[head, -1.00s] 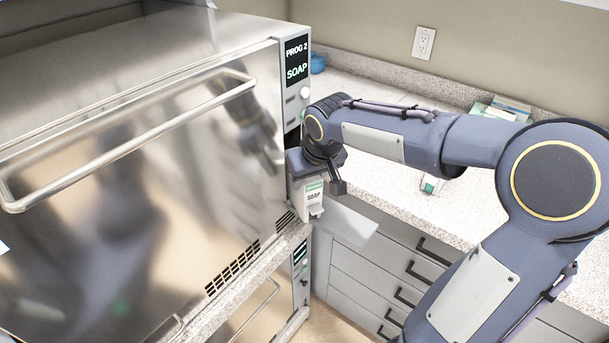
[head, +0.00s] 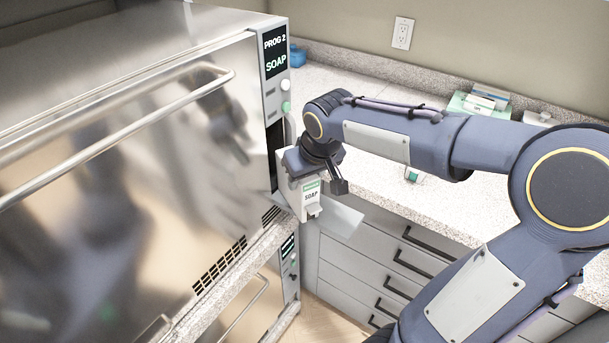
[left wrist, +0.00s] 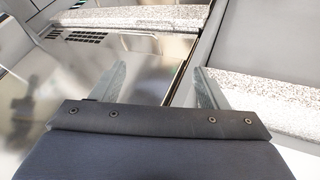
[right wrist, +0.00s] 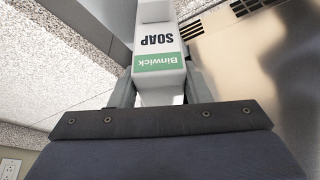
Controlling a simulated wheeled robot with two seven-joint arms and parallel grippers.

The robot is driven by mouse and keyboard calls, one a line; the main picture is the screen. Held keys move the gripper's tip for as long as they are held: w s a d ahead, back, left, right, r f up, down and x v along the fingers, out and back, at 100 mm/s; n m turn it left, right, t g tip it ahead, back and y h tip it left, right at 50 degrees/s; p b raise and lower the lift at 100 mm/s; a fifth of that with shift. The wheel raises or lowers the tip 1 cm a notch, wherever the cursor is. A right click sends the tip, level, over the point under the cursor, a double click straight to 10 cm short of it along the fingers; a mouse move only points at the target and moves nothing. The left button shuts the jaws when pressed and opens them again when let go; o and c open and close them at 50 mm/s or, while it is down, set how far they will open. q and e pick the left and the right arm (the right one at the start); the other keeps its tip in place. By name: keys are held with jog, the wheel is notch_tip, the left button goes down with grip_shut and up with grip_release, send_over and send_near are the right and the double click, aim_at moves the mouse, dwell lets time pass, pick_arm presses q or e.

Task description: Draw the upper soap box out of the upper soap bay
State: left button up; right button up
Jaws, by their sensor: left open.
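The upper soap box (head: 311,196) is white with a green band and the word SOAP. It sticks out at the right front of the upper autoclave, below the panel marked PROG 2 SOAP (head: 276,52). The dark opening of the upper soap bay (head: 278,150) shows behind it, partly hidden by my right gripper. My right gripper (head: 322,170) is shut on the box; in the right wrist view its fingers press both sides of the box (right wrist: 160,75), label facing the camera. My left gripper (left wrist: 151,88) is open and empty in the left wrist view.
The steel autoclave door with its bar handle (head: 120,125) fills the left. A lower unit (head: 288,255) sits beneath a granite ledge. Grey drawers (head: 370,265) and a speckled counter (head: 350,95) lie to the right, with a green-and-white item (head: 480,103) at the back.

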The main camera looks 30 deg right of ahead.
jog(key=o, duration=0.5)
jog(key=shift+c, duration=0.2)
jog(key=v, duration=0.8)
jog(key=s+a+f+y, duration=0.2)
jog(key=s+a+f, duration=0.2)
jog(key=s, duration=0.4)
jog(key=s+a+f+t+y, duration=0.1)
jog(key=s+a+f+y, duration=0.1)
jog(key=s+a+f, duration=0.3)
jog(key=s+f, duration=0.1)
jog(key=s, duration=0.2)
jog(key=shift+m, duration=0.4)
